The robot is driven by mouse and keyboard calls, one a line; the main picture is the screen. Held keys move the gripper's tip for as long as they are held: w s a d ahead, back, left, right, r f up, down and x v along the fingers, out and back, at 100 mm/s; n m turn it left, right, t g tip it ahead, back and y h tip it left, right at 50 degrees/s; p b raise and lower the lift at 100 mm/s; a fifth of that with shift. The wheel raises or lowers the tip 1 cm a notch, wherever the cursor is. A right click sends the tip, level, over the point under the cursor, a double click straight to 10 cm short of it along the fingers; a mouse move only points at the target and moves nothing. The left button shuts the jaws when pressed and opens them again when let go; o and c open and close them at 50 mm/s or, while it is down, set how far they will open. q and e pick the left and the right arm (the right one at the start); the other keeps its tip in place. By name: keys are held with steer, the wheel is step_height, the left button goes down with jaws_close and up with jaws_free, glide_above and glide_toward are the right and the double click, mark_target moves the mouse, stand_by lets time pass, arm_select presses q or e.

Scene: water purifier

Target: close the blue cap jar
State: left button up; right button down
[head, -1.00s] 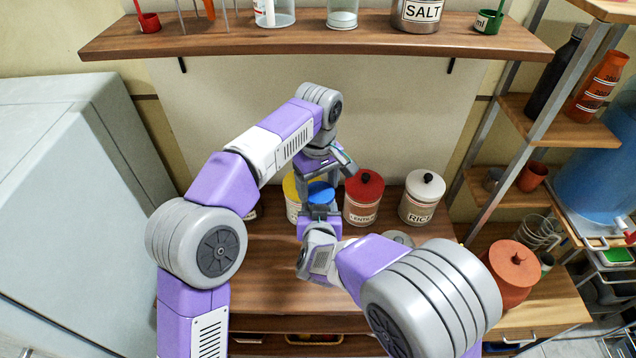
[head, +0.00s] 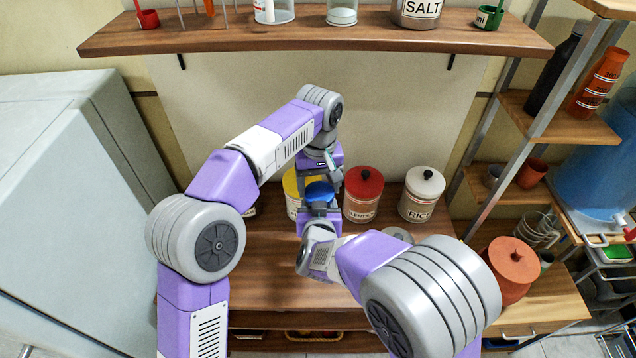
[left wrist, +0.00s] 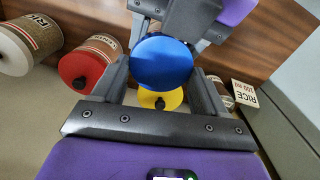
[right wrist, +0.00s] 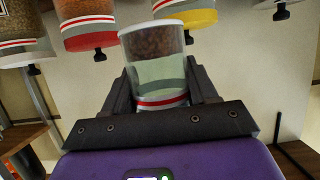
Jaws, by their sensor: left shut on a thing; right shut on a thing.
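The blue cap (head: 320,190) lies between the fingers of my left gripper (head: 319,184), which reaches down from above and is shut on it. The left wrist view shows the cap as a blue disc (left wrist: 161,62) between both fingertips. My right gripper (head: 320,212) is just below and is shut on the clear jar. In the right wrist view, the jar (right wrist: 153,55) has brown contents and a red-and-white band, with a finger on each side. The cap is not visible there. The jar is mostly hidden in the head view, so I cannot tell how the cap sits on its rim.
A yellow-lidded jar (head: 291,186) stands close behind the grippers. The red-lidded lentils jar (head: 363,205) and white-lidded rice jar (head: 419,205) stand to the right. A wooden shelf (head: 316,36) hangs above. The counter (head: 262,265) is clear at front left.

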arm_select(q)
steer(key=m, duration=0.6)
steer(key=shift+d, duration=0.2)
steer(key=m, duration=0.5)
steer(key=shift+s+d+m, duration=0.1)
steer(key=shift+s+m, duration=0.05)
steer(key=shift+m, duration=0.25)
steer(key=o, duration=1)
steer(key=shift+d, duration=0.1)
steer(key=shift+r, duration=2.25)
steer(key=shift+c, duration=0.2)
